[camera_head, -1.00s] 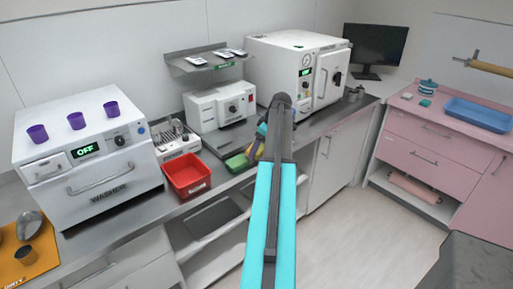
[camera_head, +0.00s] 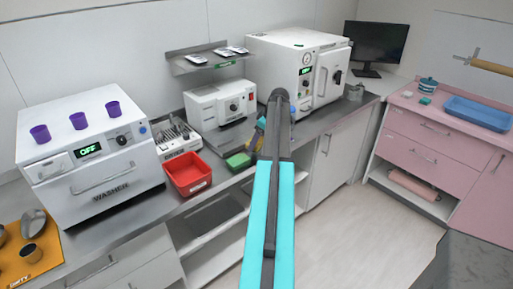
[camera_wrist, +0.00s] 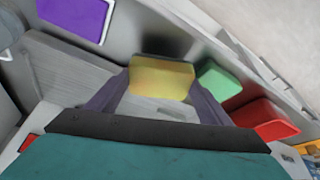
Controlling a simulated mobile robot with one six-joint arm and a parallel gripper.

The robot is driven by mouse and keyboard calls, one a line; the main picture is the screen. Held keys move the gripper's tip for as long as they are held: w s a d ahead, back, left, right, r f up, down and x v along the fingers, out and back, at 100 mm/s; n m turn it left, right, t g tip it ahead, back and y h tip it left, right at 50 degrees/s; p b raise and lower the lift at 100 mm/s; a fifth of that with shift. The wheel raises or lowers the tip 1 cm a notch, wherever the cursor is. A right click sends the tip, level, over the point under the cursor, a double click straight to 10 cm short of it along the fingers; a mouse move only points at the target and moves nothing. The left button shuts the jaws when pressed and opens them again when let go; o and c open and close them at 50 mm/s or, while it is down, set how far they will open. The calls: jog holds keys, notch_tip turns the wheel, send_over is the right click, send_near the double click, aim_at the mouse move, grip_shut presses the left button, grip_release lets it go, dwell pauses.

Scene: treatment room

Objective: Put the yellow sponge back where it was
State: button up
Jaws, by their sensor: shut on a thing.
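The yellow sponge (camera_wrist: 162,78) is held between the two fingers of my gripper (camera_wrist: 158,92) in the wrist view, with the grey counter behind it. In the head view my gripper (camera_head: 257,141) is over the steel counter, right of a green block (camera_head: 238,160), and my arm largely hides the sponge. The green block also shows in the wrist view (camera_wrist: 219,78), right of the held sponge and apart from it. Whether the sponge touches the counter I cannot tell.
A red bin (camera_head: 187,174) stands left of the green block, near the counter's front edge (camera_head: 222,188). A small white device (camera_head: 220,105) and the larger white autoclave (camera_head: 297,72) stand behind. The washer (camera_head: 88,155) is at left. Open floor lies at right.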

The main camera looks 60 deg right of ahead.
aim_at(260, 141)
jog(key=shift+f+p, duration=0.8)
jog(key=shift+f, duration=0.85)
jog(key=shift+f, duration=0.2)
jog(key=o, duration=0.7)
jog(key=shift+r, duration=0.2)
jog(key=shift+b+v, duration=1.6)
jog(key=shift+v, duration=4.4)
jog(key=shift+s, duration=0.1)
